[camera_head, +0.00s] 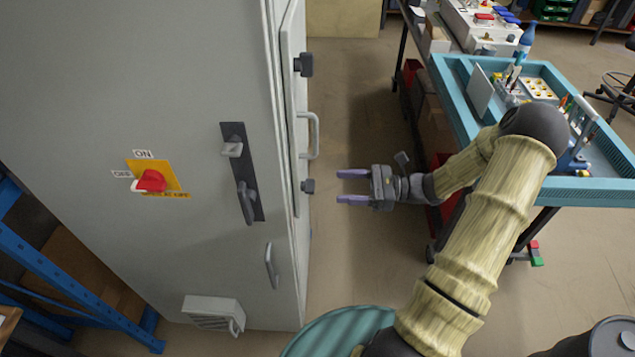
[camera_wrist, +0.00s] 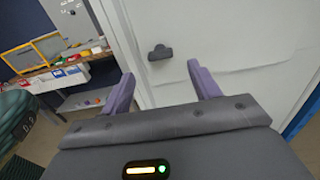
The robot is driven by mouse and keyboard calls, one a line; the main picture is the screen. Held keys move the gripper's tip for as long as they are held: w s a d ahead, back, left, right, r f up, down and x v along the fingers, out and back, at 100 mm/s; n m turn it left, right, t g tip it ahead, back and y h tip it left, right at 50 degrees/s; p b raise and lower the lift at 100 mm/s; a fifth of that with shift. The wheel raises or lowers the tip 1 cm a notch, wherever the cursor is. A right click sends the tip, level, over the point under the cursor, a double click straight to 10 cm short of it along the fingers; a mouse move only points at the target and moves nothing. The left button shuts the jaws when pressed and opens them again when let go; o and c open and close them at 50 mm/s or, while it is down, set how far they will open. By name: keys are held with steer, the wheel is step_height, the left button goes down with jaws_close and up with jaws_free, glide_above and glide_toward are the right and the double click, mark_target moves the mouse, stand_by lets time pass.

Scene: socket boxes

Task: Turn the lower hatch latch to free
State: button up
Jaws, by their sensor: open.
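A grey cabinet has a hatch on its side face, seen edge-on in the head view. The hatch (camera_head: 291,100) carries two dark latch knobs, with a handle (camera_head: 314,135) between them. The lower latch (camera_head: 308,186) is a small dark knob near the bottom of the hatch. The upper latch (camera_head: 304,65) is above. My gripper (camera_head: 340,187) is open and empty, its purple fingers pointing left at the lower latch, a short gap away. In the wrist view one dark latch (camera_wrist: 160,52) shows ahead between the fingertips (camera_wrist: 160,82), apart from them.
The cabinet front has a red rotary switch (camera_head: 151,181) on a yellow plate, a dark lever plate (camera_head: 243,170) and a lower handle (camera_head: 271,265). A teal-edged workbench (camera_head: 462,105) with items stands right, behind my arm. Floor between cabinet and bench is clear.

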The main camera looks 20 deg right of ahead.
steer(key=p+x, duration=0.1)
steer(key=x, duration=0.6)
steer(key=shift+a, duration=0.2)
steer(key=shift+s, duration=0.1)
steer(key=shift+c, duration=0.9)
steer(key=c, duration=0.8)
